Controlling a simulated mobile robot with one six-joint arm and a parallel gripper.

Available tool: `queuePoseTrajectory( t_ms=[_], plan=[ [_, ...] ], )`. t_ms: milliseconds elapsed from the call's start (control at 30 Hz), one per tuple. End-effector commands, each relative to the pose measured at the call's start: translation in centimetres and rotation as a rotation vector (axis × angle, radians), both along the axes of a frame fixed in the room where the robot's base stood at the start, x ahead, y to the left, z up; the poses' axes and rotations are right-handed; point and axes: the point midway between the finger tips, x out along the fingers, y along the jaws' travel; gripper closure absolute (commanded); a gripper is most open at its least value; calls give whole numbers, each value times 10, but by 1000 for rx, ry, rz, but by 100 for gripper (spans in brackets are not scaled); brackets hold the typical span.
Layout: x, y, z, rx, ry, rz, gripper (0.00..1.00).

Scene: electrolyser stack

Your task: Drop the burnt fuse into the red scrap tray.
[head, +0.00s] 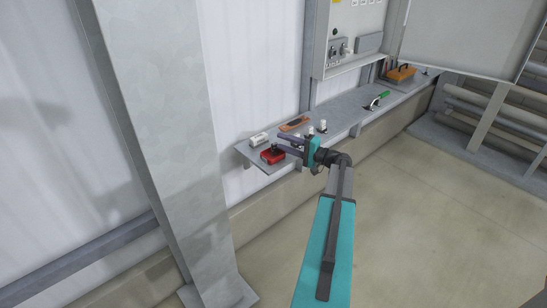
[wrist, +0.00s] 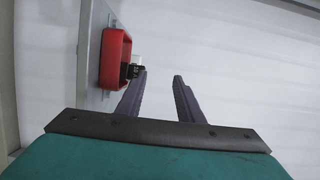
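The red scrap tray (head: 270,158) sits near the left end of the wall shelf; in the wrist view it is upper left (wrist: 106,60). A small dark-and-white piece, seemingly the burnt fuse (wrist: 131,71), shows at the tray's right edge beside my left fingertip. In the head view, a dark spot at the tray may be the same piece. I cannot tell whether it rests inside the tray or on its rim. My gripper (wrist: 161,76) is open, its two fingers apart with only the pale wall seen between them. In the head view my gripper (head: 283,145) is just right of the tray.
An open cabinet (head: 366,43) hangs above. A grey column (head: 165,120) stands left.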

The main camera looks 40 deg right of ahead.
Motion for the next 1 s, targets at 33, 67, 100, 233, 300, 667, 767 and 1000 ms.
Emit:
queuePoseTrajectory(
  t_ms=[33,67,100,233,300,667,767,1000],
  plan=[
    [-1,0,0,0,0,0,66],
    [-1,0,0,0,0,-1,66],
    [-2,-1,0,0,0,-1,66],
    [-9,-3,-1,0,0,-2,66],
    [-15,-4,-1,0,0,-3,66],
    [-68,-16,-2,-1,0,-4,66],
    [-83,-20,-2,-1,0,-5,66],
    [-117,-28,-1,0,-1,-3,66]
  ],
)
